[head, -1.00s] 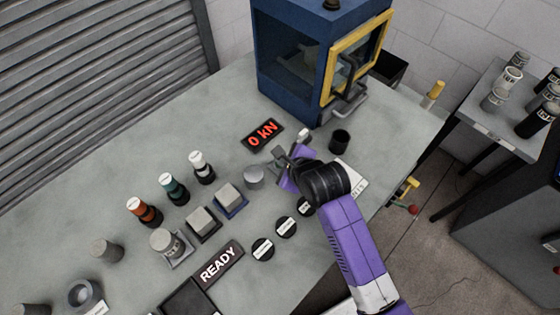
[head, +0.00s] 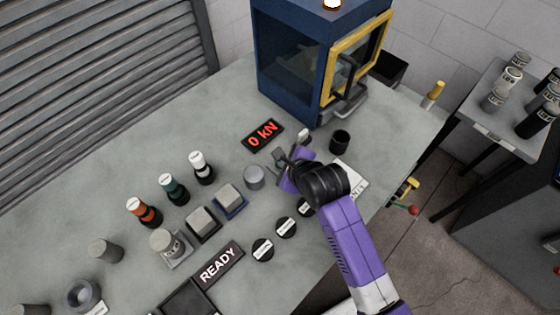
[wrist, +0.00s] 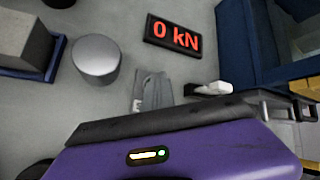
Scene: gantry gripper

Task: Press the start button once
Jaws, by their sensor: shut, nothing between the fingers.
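My gripper (head: 281,163) is shut and empty, low over the grey bench, just right of a grey cylinder (head: 254,177). In the wrist view its fingers (wrist: 152,92) show between that cylinder (wrist: 97,62) and a small white-topped part (wrist: 213,88). I cannot pick out a start button by any readable label; the spot under the fingertips is hidden by my gripper, and I cannot tell whether they touch anything. The blue press cabinet (head: 285,65) with its yellow-framed door stands behind. The lamp (head: 332,4) on its top is lit.
The display (head: 263,136) reads 0 kN, and a sign (head: 219,263) reads READY. A black cup (head: 340,141) stands right of my gripper. The bench's back left is clear.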

